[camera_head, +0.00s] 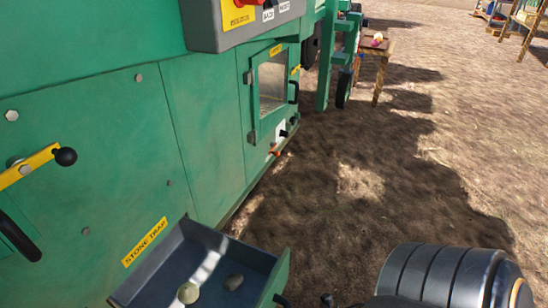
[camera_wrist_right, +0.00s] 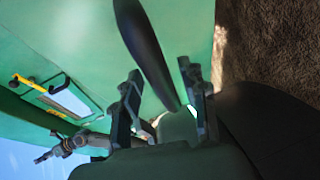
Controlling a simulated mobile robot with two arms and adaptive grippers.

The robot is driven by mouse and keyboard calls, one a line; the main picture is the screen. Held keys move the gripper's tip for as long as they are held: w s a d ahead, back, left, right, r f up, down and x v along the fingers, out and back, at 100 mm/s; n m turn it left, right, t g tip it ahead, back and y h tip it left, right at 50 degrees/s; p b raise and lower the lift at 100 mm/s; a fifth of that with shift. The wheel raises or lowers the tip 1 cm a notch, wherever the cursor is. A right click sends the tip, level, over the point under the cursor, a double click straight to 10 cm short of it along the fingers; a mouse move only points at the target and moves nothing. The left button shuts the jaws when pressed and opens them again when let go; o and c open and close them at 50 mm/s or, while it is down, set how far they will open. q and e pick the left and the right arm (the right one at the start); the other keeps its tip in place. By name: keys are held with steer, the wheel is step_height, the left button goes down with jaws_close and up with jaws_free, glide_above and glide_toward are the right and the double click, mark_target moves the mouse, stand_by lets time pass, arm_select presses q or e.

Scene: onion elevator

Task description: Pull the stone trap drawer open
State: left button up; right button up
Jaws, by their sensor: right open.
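The stone trap drawer (camera_head: 255,258) stands pulled out from the green machine in the head view, its dark tray showing two stones, one pale (camera_head: 188,292) and one grey (camera_head: 233,282). Its black handle (camera_head: 281,299) is on the green front, cut by the bottom edge. My right arm comes in at lower right; its gripper is mostly out of the head view. In the right wrist view my right gripper (camera_wrist_right: 164,105) is open, with a dark handle bar (camera_wrist_right: 145,45) reaching between its fingers. A grey jointed arm (camera_wrist_right: 70,145), seemingly my left, shows small there; its jaw state is unclear.
The yellow STONE TRAP label (camera_head: 145,242) is on the machine above the drawer. A yellow lever with black knob (camera_head: 40,165) sticks out at left. A windowed door (camera_head: 270,88) is further along. Bare ground (camera_head: 380,200) lies free at right; a small table (camera_head: 377,48) stands beyond.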

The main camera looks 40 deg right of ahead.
steer(key=v, duration=1)
steer(key=shift+s+d, duration=0.25)
